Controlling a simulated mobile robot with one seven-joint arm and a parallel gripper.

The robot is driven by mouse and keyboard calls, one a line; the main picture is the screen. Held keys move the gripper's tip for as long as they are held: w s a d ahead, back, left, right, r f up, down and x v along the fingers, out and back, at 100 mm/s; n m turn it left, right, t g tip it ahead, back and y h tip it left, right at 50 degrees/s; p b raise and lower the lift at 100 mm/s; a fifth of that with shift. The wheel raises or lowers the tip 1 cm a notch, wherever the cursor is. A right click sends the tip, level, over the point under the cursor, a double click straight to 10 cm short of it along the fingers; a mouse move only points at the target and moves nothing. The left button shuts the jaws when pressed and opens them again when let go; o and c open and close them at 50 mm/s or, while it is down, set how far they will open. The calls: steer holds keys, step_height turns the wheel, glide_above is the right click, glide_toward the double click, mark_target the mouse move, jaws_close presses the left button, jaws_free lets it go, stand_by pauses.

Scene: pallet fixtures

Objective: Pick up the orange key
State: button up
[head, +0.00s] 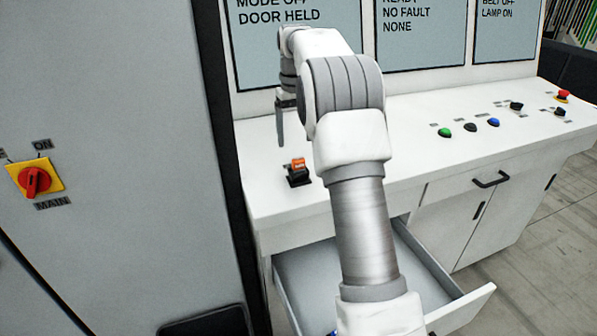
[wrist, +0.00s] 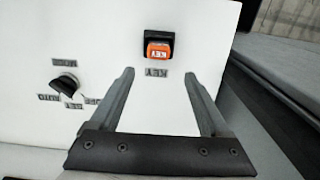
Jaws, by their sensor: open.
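The orange key (head: 298,164) sits in a black holder (head: 299,179) on the white console top, left of my arm in the head view. In the wrist view the orange key (wrist: 159,50) shows beyond the fingertips, between their lines, with a "KEY" label below it. My gripper (wrist: 163,75) is open and empty, its two grey fingers spread apart. In the head view my gripper (head: 280,125) hangs above the console, behind and a little left of the key; only part of it shows. The fingers are apart from the key.
A black mode knob (wrist: 64,86) stands left of the key in the wrist view. Green, black and blue buttons (head: 470,126) and a red button (head: 563,95) are further right on the console. An open drawer (head: 468,302) juts out below. A grey cabinet (head: 110,130) with a red switch (head: 34,181) stands left.

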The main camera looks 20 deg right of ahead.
mark_target(298, 158)
steer(key=shift+f, duration=0.85)
steer(key=f, duration=0.2)
steer(key=s+f, duration=0.1)
steer(key=f, duration=0.1)
steer(key=shift+s+d+f, duration=0.1)
steer(key=shift+d+f, duration=0.05)
steer(key=shift+f, duration=0.5)
jaws_close()
